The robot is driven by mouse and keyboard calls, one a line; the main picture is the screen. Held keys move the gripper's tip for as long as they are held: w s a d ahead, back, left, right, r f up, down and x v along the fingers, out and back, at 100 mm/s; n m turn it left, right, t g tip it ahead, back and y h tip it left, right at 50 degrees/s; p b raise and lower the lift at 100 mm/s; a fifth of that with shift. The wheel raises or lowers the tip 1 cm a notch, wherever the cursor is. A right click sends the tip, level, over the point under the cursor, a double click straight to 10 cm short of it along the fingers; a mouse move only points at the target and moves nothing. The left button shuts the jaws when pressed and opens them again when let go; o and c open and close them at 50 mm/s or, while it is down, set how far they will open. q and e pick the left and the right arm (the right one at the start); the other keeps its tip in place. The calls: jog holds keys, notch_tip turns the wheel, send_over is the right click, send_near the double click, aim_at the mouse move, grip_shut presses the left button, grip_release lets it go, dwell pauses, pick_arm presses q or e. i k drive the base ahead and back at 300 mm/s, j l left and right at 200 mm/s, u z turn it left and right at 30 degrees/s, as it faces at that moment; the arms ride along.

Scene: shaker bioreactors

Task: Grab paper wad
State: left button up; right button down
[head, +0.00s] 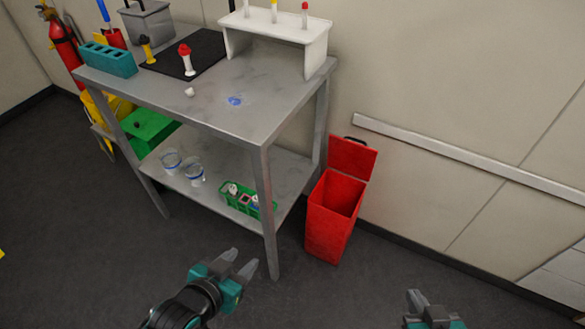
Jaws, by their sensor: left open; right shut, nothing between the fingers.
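A small white paper wad (190,92) lies on the grey metal table (262,118), near its front left part. My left gripper (240,261) is open and empty. It appears low in the view, in front of the table and well apart from the wad. My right gripper (416,297) is shut and empty at the bottom right, away from the table.
A blue stain (235,100) marks the tabletop. A red-capped tube (187,62), a teal rack (108,59) and a white rack (275,34) stand on it. The lower shelf holds cups and a green basket (240,203). An open red bin (330,228) stands at the table's right.

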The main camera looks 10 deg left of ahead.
aim_at(190, 91)
jog(key=i+j, duration=0.1)
jog(key=j, duration=0.65)
jog(key=i+j, duration=0.1)
jog(key=j, duration=1.35)
jog(key=i+u, duration=0.05)
